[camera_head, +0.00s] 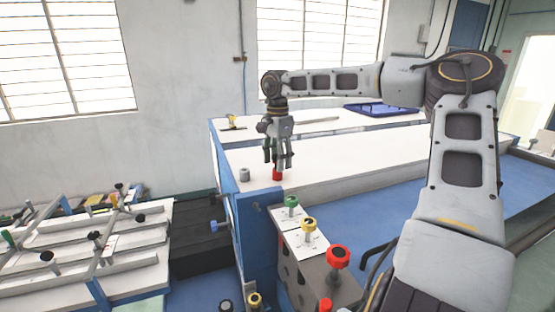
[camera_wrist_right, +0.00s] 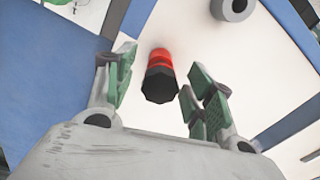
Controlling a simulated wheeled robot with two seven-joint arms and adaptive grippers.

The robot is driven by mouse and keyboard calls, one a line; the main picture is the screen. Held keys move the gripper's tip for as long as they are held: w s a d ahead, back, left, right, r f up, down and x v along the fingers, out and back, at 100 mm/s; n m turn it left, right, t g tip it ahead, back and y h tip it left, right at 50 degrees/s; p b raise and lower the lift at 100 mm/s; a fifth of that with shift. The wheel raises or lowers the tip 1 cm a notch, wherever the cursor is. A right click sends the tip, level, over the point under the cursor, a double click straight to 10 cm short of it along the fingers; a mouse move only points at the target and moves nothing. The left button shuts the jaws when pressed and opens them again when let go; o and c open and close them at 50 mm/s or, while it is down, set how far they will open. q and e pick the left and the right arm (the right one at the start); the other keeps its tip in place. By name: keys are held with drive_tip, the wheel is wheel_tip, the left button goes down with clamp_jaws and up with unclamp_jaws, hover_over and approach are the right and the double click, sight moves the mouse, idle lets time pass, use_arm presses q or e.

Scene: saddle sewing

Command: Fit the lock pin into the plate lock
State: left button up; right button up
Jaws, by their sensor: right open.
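A small red lock pin (camera_head: 277,175) with a dark faceted end stands on the white table top near its left front corner. In the right wrist view the pin (camera_wrist_right: 160,58) lies between the spread fingers, with a gap on each side. My right gripper (camera_head: 278,162) is open, pointing down over the pin; its fingers (camera_wrist_right: 160,80) hold nothing. My left gripper is not in view.
A grey ring-shaped cylinder (camera_head: 244,175) stands left of the pin, near the table edge. A rack with several clamps (camera_head: 90,250) is at left. The table's middle is clear.

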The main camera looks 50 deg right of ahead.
drive_tip(key=shift+r, duration=0.15)
wheel_tip(320, 180, up, 12)
idle(0.7)
idle(0.7)
drive_tip(key=shift+f, duration=0.25)
